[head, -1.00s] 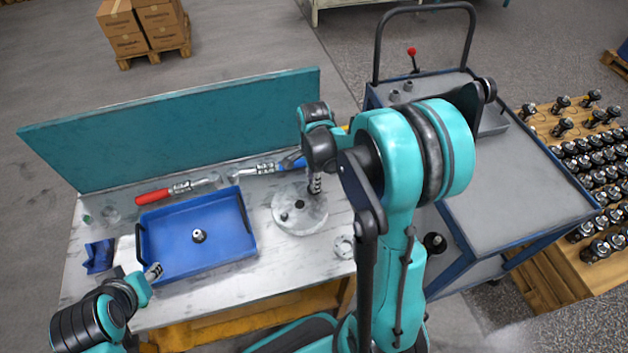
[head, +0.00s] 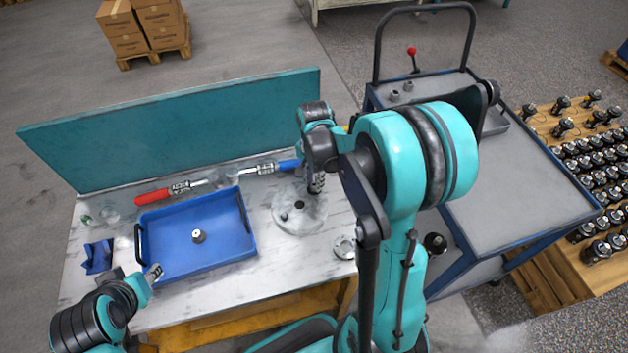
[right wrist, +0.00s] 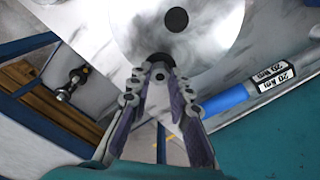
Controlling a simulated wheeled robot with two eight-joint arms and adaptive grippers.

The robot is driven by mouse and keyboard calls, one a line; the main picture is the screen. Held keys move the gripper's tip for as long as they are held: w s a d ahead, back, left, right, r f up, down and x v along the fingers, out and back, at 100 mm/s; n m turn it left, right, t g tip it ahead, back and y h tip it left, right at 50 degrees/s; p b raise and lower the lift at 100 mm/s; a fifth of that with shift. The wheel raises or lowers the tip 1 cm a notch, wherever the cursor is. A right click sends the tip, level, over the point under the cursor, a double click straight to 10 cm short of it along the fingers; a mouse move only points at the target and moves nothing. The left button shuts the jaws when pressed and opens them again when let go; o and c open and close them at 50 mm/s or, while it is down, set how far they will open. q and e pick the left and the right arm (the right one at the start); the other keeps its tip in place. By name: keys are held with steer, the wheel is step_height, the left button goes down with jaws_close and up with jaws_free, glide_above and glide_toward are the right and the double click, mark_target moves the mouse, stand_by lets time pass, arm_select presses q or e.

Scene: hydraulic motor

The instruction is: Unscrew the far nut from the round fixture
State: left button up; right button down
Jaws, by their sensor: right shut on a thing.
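The round fixture (head: 290,222) is a pale grey disc on the workbench, with a dark centre hole and a small dark nut or stud (head: 284,217) on its near left part. My right gripper (head: 316,188) points down at the disc's far right side. In the right wrist view, the right gripper (right wrist: 160,70) is shut on the far nut (right wrist: 160,76) by the edge of the disc (right wrist: 212,35). The fingers hide most of this nut, so its thread cannot be seen. My left gripper (head: 153,271) is at the tray's near left corner; its jaws are too small to read.
A blue tray (head: 243,248) with a small metal part (head: 199,236) stands left of the fixture. Red-handled (head: 152,197) and blue-handled (head: 290,164) tools lie behind. A metal ring-like part (head: 344,247) lies at the right front. A teal panel (head: 180,130) borders the bench's back.

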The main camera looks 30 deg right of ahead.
steer(key=n, duration=0.3)
steer(key=shift+n, duration=0.4)
steer(key=c, duration=1.6)
jaws_free()
steer(key=shift+c, duration=0.2)
steer(key=m, duration=0.5)
steer(key=shift+m+b, duration=0.3)
steer(key=m, duration=0.4)
steer(key=shift+m, duration=0.4)
